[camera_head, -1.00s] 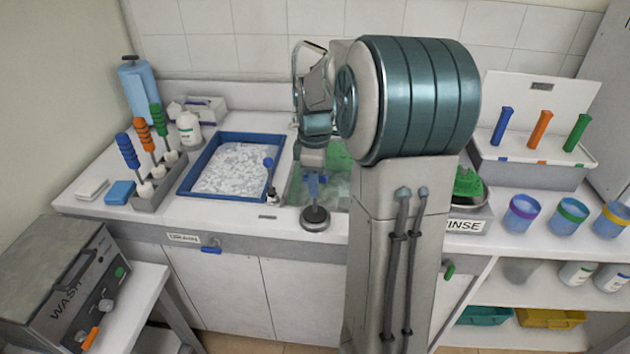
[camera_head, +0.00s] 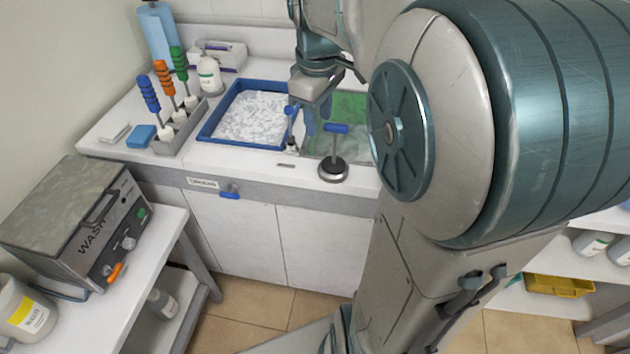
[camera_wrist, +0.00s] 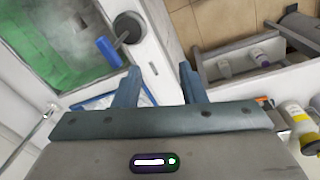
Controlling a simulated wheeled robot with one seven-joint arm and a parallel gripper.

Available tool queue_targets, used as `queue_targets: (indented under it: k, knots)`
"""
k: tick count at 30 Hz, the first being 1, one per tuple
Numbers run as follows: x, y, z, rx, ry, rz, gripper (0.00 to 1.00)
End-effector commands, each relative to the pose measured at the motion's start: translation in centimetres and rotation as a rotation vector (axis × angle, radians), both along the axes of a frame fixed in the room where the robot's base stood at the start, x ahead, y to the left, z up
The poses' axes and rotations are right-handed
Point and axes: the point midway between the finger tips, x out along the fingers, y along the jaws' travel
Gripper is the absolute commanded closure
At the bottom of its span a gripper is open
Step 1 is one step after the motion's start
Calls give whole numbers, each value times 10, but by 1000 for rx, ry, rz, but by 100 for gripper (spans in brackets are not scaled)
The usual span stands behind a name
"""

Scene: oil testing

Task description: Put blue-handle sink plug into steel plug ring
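The blue-handle sink plug (camera_head: 334,150) stands upright on the front counter edge by the sink, its T-shaped blue bar above a dark round base. In the wrist view the plug (camera_wrist: 106,51) is left of my fingers, apart from them. A light rim shows around its base; I cannot tell whether this is the steel plug ring, and I see no other ring clearly. My gripper (camera_head: 318,118) hangs over the left part of the sink, behind and above the plug. In the wrist view my gripper (camera_wrist: 159,70) is open, with nothing between its fingers.
The sink (camera_head: 350,106) holds green, cloudy contents. Coloured-handle brushes (camera_head: 163,82) stand further left. A WASH box (camera_head: 75,215) sits front left.

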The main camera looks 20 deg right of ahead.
Motion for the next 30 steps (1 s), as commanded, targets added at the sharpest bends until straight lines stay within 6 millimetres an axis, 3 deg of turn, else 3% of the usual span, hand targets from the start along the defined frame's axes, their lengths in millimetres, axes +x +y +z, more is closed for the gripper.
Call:
queue_targets:
  k: [1,6,12,17,30]
  knots:
    - [-20,15,-5,2,-27,-68,63]
    - [-75,47,-32,52,-119,-331,63]
    - [-119,65,-62,130,-178,-543,63]
    - [-131,69,-71,158,-190,-609,63]
    - [-131,69,-72,159,-190,-615,63]
